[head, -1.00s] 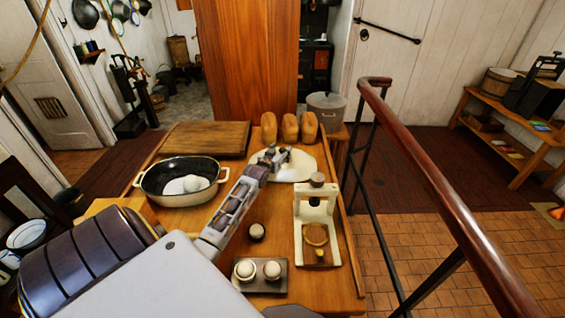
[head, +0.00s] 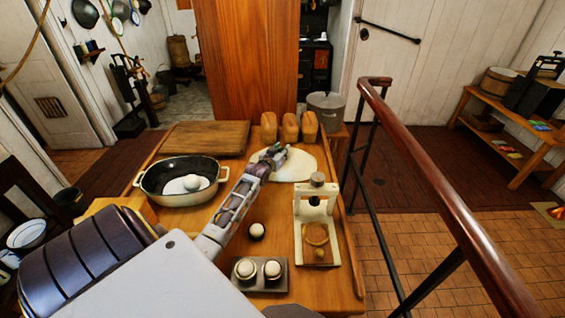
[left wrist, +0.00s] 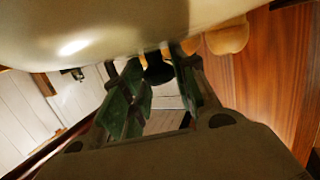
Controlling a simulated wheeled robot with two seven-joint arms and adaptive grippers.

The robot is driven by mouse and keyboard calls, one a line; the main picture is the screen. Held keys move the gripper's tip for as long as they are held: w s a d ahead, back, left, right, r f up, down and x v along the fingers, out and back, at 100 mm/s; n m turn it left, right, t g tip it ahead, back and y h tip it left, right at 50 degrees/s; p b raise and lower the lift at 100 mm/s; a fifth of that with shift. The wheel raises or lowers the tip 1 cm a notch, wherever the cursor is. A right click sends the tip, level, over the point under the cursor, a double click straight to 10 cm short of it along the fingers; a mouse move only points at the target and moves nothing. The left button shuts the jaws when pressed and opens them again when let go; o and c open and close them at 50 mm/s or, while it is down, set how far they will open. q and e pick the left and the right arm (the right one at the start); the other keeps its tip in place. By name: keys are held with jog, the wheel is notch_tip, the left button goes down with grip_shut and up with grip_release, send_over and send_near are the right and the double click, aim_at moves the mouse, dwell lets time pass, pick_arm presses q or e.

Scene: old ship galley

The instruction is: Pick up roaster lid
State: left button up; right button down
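The roaster lid (head: 300,168) is a cream oval lying on the wooden table, in front of the loaves; its left part is hidden by my left gripper. My left gripper (head: 272,155) is at the lid's left part. In the left wrist view, the pale lid (left wrist: 90,30) fills the top, and my gripper's green-grey fingers (left wrist: 158,85) stand on both sides of its dark knob (left wrist: 158,70), seemingly closed on it. The open oval roaster (head: 146,188), cream outside and dark inside, stands to the left with white, rounded contents. My right gripper is not in view.
Several loaves (head: 290,128) and a wooden board (head: 207,138) lie at the back. A cream press-like stand (head: 329,208) is at the right. A tray (head: 260,287) with two round-topped cups and another small cup (head: 256,231) are near the front. A red handrail (head: 430,200) runs along the right.

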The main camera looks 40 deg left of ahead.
pick_arm(q)
grip_shut()
jog(key=shift+r, duration=0.15)
jog(key=shift+r, duration=4.9)
